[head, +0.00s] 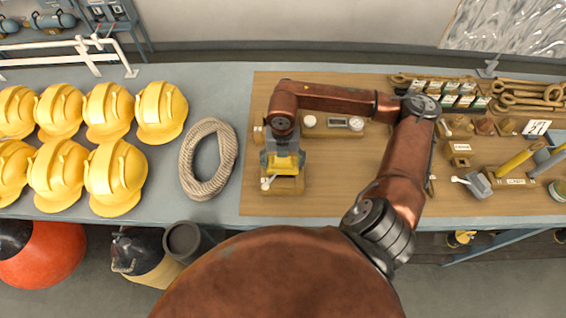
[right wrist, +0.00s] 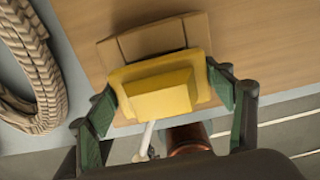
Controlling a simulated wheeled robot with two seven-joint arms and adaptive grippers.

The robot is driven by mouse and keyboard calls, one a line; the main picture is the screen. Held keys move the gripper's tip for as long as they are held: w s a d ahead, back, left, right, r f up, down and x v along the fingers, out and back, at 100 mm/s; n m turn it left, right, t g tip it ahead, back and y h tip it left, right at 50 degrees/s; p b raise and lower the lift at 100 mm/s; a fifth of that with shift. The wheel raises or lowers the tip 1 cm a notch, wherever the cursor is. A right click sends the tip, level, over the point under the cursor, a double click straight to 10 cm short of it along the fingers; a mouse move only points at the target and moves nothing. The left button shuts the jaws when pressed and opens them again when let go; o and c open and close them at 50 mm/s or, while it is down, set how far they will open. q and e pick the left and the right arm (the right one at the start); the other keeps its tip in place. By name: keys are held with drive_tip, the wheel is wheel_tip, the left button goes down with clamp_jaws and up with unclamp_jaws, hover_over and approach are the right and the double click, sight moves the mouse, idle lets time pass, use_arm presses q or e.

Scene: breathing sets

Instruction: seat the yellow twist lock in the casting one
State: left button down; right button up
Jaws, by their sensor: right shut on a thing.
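The yellow twist lock (head: 286,164) is in my right gripper (head: 283,152), at the left part of the wooden board. In the right wrist view, the yellow twist lock (right wrist: 162,95) sits between the two green fingers of the gripper (right wrist: 166,88), one on each side. A white lever sticks out of its near side. A tan block, which looks like a casting (right wrist: 150,40), shows right behind the lock; its base (head: 283,188) also shows below the lock in the head view. The lock hides most of it, so I cannot tell whether they touch or how deep the lock sits. My left gripper is out of view.
A coiled rope (head: 208,160) lies left of the board, beside several yellow helmets (head: 117,172). A grey lock-like part with a white lever (head: 477,184) and a small tan block (head: 459,148) are at the right. The board's middle (head: 330,185) is clear.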

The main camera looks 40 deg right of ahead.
drive_tip(key=shift+f+b, duration=1.2)
drive_tip(key=shift+f, duration=0.25)
drive_tip(key=o, duration=1.8)
wheel_tip(320, 180, up, 12)
